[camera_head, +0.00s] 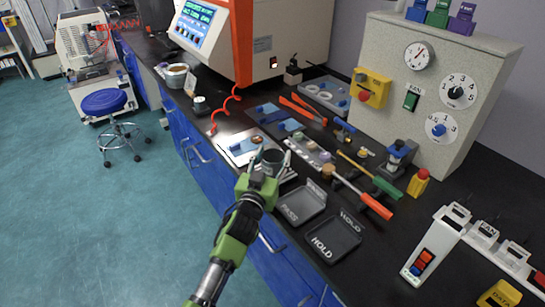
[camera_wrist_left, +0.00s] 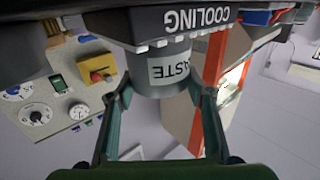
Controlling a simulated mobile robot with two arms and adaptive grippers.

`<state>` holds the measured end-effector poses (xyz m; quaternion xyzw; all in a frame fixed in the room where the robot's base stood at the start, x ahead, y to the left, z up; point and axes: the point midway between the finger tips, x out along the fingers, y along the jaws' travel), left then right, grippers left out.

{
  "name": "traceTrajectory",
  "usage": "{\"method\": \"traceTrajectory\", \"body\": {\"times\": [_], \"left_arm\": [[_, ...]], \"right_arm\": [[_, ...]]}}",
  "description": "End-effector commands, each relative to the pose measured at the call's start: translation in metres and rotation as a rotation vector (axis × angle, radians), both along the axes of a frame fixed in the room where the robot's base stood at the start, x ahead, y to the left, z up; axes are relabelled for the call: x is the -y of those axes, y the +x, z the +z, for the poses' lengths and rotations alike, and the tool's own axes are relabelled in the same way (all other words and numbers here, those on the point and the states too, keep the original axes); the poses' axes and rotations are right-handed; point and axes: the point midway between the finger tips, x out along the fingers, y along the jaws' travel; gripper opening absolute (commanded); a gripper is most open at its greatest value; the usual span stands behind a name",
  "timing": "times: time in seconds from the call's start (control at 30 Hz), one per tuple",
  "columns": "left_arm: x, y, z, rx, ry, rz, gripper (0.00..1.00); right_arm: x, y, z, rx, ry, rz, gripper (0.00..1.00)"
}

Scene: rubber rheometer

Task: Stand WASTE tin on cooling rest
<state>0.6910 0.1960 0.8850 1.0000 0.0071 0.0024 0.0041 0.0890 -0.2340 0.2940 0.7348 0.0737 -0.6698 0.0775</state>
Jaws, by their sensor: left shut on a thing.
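The WASTE tin (camera_head: 273,158) is a grey cylinder with a white label; in the left wrist view the WASTE tin (camera_wrist_left: 172,76) shows upside down. My left gripper (camera_head: 268,163) is shut on it, with one finger on each side; the fingers also show in the left wrist view (camera_wrist_left: 165,95). The cooling rest (camera_head: 291,174) is a dark ribbed stand under and beside the tin. Its COOLING label (camera_wrist_left: 195,18) meets the tin's lower end in the wrist view. I cannot tell whether the tin bears on it or hangs just above. My right gripper is not in view.
The PASS tray (camera_head: 301,205) and HOLD tray (camera_head: 333,240) lie empty to the right. Orange- and green-handled tools (camera_head: 362,193) lie behind. A pale board (camera_head: 240,148) lies left of the tin. The grey control cabinet (camera_head: 438,95) and orange-edged machine (camera_head: 280,40) stand at the back.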

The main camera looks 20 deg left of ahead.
Motion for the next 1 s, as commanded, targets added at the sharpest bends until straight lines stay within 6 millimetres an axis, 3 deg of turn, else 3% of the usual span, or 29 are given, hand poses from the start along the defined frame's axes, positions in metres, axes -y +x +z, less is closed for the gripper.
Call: {"method": "traceTrajectory", "body": {"times": [0.03,0.07,0.1,0.53,0.67,1.0], "left_arm": [[0.0,0.0,-0.003,0.0,-0.001,0.0,0.24],[0.0,0.0,-0.003,-0.001,-0.001,0.0,0.53],[0.0,0.0,-0.002,-0.001,0.0,0.0,0.63],[0.0,0.0,0.004,0.0,0.0,0.0,0.64],[0.0,-0.016,0.001,-0.005,-0.003,0.0,0.64],[0.001,-0.084,0.002,-0.005,-0.003,0.002,0.64]], "right_arm": [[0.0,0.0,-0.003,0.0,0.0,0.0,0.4],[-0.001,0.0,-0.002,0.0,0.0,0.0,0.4],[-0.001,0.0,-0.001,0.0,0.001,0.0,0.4],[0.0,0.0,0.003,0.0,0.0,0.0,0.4],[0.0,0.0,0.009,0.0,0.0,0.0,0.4],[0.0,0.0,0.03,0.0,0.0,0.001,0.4]]}}
